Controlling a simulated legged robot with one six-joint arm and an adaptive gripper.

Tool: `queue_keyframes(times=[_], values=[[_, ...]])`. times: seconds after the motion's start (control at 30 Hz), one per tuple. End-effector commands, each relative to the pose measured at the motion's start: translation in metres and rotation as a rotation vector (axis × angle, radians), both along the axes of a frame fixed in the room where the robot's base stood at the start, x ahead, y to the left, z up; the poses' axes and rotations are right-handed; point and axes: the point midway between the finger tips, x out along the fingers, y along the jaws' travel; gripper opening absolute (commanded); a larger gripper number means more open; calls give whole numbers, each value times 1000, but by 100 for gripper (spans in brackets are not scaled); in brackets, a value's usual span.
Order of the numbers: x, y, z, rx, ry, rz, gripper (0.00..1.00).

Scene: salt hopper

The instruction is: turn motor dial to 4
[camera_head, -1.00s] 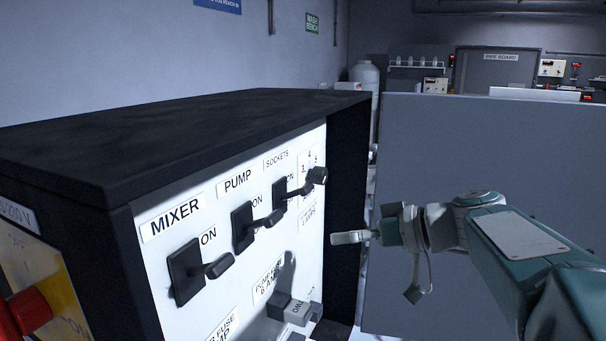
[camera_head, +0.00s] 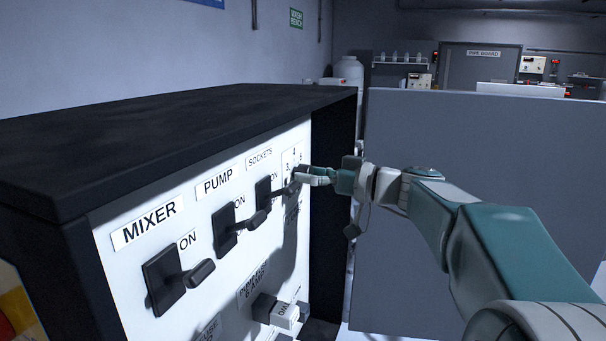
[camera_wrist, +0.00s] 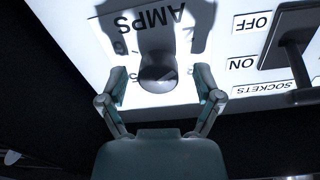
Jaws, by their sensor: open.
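The motor dial (camera_wrist: 158,78) is a dark round knob on a white panel, under a number scale and an upside-down AMPS label (camera_wrist: 150,18) in the wrist view. My gripper (camera_wrist: 160,88) is open, with one finger on each side of the dial. Clear gaps show between the fingers and the knob, and I see no contact. In the head view my gripper (camera_head: 306,176) reaches the panel's far right end and largely covers the dial. The numbers 3, 4 and 5 (camera_head: 294,157) show above it. I cannot tell which number the dial points to.
The mixer switch (camera_head: 165,280), pump switch (camera_head: 226,232) and sockets switch (camera_head: 264,195) stick out from the panel left of the dial. A grey plug (camera_head: 284,314) protrudes below. The black cabinet top (camera_head: 180,125) is bare. A grey partition (camera_head: 480,190) stands behind my arm.

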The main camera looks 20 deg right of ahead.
Motion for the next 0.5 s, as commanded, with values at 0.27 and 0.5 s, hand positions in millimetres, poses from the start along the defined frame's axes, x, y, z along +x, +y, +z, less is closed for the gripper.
queue_keyframes(times=[0.27, 0.5], values=[[7, 11, -1, -2, 1, -1, 83], [6, 11, 0, -2, 1, -1, 34]])
